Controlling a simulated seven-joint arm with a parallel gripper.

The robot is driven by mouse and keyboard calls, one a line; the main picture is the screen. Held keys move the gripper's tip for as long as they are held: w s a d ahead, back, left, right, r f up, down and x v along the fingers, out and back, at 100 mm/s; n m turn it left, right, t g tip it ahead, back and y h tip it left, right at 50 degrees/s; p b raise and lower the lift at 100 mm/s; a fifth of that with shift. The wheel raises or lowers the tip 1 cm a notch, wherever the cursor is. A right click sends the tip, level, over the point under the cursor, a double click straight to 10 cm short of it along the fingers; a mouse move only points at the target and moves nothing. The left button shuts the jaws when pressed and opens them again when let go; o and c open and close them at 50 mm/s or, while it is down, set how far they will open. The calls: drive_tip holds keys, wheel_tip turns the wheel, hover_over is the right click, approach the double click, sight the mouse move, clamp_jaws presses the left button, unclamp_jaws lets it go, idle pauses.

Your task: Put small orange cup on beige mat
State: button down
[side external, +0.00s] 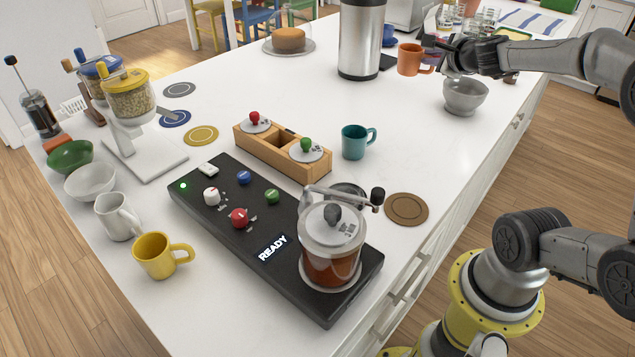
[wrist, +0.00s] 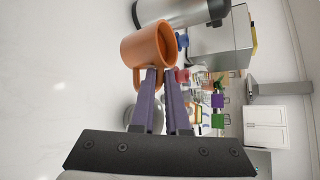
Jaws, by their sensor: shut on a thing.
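The small orange cup (side external: 409,60) is upright at the back right in the side external view, beside the tall steel flask. It also shows in the wrist view (wrist: 146,48), tilted in that picture. My gripper (side external: 436,57) is shut on the cup at its handle side, and its purple fingers (wrist: 163,75) meet the cup in the wrist view. Whether the cup touches the counter is hard to tell. A round tan-brown mat (side external: 406,209), the closest in colour to beige, lies bare near the counter's right edge, well nearer the camera than the cup.
A grey bowl (side external: 464,98) stands below my gripper. The steel flask (side external: 360,40) is left of the cup. The counter behind the teal mug is clear.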

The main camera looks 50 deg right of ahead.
drive_tip(key=w+a+n+t+y, duration=0.1)
drive_tip(key=w+a+n+y, duration=0.3)
drive_tip(key=a, duration=1)
drive_tip(key=w+a+n+t+y, duration=0.2)
drive_tip(key=w+a+n+y, duration=0.2)
drive_tip(key=a, duration=0.9)
drive_tip(key=shift+w+a, duration=0.4)
drive_tip(key=shift+w, duration=0.65)
drive_tip(key=shift+d, duration=0.1)
